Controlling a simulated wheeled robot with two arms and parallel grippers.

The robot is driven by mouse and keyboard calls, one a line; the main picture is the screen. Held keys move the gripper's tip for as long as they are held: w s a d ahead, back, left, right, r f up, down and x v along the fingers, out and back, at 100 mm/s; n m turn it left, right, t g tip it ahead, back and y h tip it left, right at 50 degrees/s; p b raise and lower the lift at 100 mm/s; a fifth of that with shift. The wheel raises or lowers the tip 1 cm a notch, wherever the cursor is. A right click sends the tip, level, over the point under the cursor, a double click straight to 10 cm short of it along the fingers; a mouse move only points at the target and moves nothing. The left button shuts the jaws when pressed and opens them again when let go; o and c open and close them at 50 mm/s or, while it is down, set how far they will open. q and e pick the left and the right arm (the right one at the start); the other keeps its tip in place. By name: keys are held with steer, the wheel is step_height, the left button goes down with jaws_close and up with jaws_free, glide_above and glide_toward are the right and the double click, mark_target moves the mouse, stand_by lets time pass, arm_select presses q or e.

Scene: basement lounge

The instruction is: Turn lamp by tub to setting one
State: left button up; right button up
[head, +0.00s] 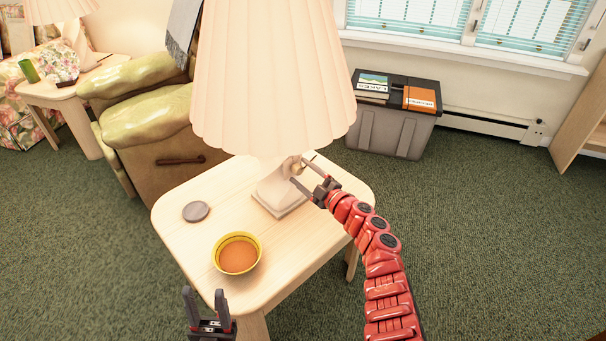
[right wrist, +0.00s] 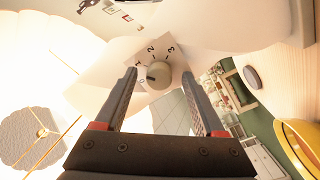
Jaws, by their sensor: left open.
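The lamp (head: 270,85) with a pleated cream shade and pale base stands on a light wooden side table (head: 185,245), near the grey tub (head: 385,138). Its round dial knob (right wrist: 158,74) shows in the right wrist view, with marks 0, 1, 2 and 3 around it. A dark mark on the knob faces the 0 and 1 side; its exact setting is hard to tell. My right gripper (head: 304,174) is beside the lamp's stem. Its fingers are apart, with the knob framed between and beyond them; contact is unclear. My left gripper (head: 208,307) is open and empty at the table's front.
A yellow bowl (head: 238,254) and a grey disc (head: 196,211) sit on the table left of the lamp. A green armchair (head: 150,120) stands behind at left. Books (head: 420,98) lie on the tub. The carpet at right is clear.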

steer(key=shift+s+d, duration=0.35)
steer(key=p+v, duration=0.2)
steer(key=v, duration=1.4)
steer(key=shift+s, duration=0.2)
steer(key=shift+d+f, duration=0.1)
steer(key=shift+f, duration=0.05)
